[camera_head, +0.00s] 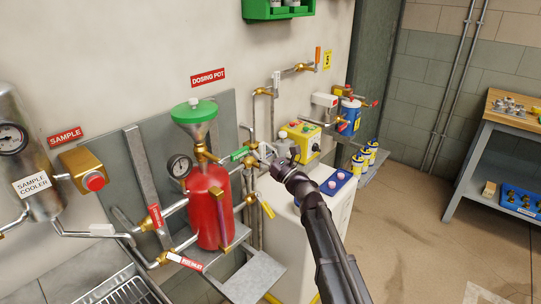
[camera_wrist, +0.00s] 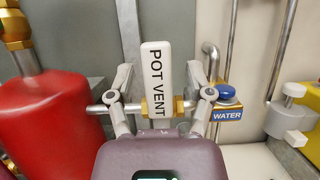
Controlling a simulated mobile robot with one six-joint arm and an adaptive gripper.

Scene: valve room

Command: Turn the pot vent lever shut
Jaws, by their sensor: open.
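The pot vent lever (camera_wrist: 158,75) is a white handle with black "POT VENT" lettering. In the wrist view it stands upright in the picture, rising from a brass valve body (camera_wrist: 180,106) on a horizontal pipe. My gripper (camera_wrist: 159,72) is open, with one finger on each side of the lever and a visible gap on both sides. In the head view my gripper (camera_head: 267,154) is to the right of the red dosing pot (camera_head: 207,210), at the pipework. There the lever is too small and covered to make out clearly.
The red pot (camera_wrist: 45,110) is close on the left in the wrist view. A blue-topped "WATER" fitting (camera_wrist: 227,113) is close on the right. A green handle (camera_head: 240,154) is left of my gripper. A white cabinet (camera_head: 305,205) stands below. Open floor lies to the right.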

